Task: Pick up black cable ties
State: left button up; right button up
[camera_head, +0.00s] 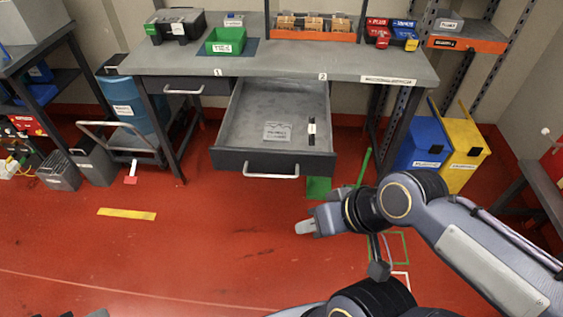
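A thin black strip with a white label, likely the black cable ties (312,131), lies in the open drawer (254,128) under the workbench, right of a flat grey labelled packet (277,131). My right gripper (312,212) is in front of the drawer and to its lower right, above the red floor. It looks open, with nothing between its fingers, and is apart from the strip. Of my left gripper, only small grey pieces at the bottom left edge may show, too little to tell its state.
The grey workbench (350,64) carries a black case (176,24), a green bin (225,41) and red and blue bins at the right. The drawer front with its handle (271,171) sticks out. Blue (421,145) and yellow (462,143) bins stand right. The floor left of my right gripper is clear.

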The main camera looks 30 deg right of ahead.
aim_at(311, 125)
jog(key=l+z, duration=0.1)
jog(key=z, duration=0.25)
jog(key=l+z, duration=0.1)
jog(key=z, duration=0.25)
jog(key=l+z, duration=0.15)
jog(key=z, duration=0.2)
jog(key=i+j+u, duration=0.25)
jog(key=i, duration=0.25)
jog(key=i+j+u, duration=0.2)
jog(key=i+j, duration=0.15)
jog(key=i, duration=0.2)
